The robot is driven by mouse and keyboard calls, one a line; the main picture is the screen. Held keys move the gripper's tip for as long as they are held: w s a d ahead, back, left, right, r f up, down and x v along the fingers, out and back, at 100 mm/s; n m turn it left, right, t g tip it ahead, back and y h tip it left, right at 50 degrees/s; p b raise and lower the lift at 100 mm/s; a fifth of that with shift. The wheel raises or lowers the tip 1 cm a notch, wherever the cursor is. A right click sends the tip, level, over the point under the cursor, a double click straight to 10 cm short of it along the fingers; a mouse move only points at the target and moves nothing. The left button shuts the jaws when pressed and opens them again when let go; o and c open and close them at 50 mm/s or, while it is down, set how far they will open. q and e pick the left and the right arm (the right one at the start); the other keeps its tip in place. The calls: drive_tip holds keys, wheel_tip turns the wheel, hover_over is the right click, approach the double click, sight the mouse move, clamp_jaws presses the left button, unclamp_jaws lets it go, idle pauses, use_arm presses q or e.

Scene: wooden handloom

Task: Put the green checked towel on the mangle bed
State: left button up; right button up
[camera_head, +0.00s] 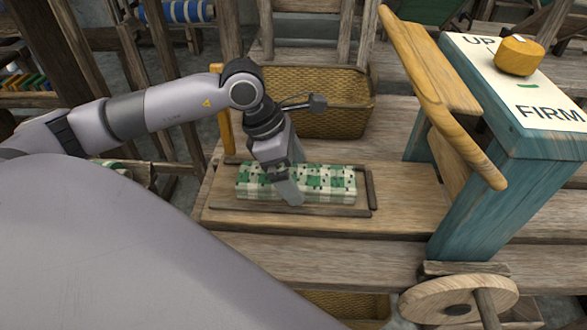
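A green and white checked towel (335,184), folded into a flat block, lies inside a low wooden frame (372,190) on a wooden board. My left gripper (290,194) points down over the towel's middle and hides part of it. Its fingers overlap the towel in the picture; whether they touch it or are shut cannot be told. The board with the frame, apparently the mangle bed (402,222), runs right to a blue-green upright (470,205). My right gripper is not in view.
A yellow wicker basket (335,115) stands behind the frame. A wooden roller or lever (440,95) and a "FIRM" panel (545,90) with a yellow knob (519,55) rise at right. More green checked cloth (128,167) shows at left behind my arm. A wooden wheel (430,302) is at the front.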

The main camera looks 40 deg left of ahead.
use_arm(q)
drive_tip(key=shift+r, duration=0.2)
drive_tip(key=v, duration=1.2)
drive_tip(key=shift+p, duration=0.4)
drive_tip(key=shift+d, duration=0.1)
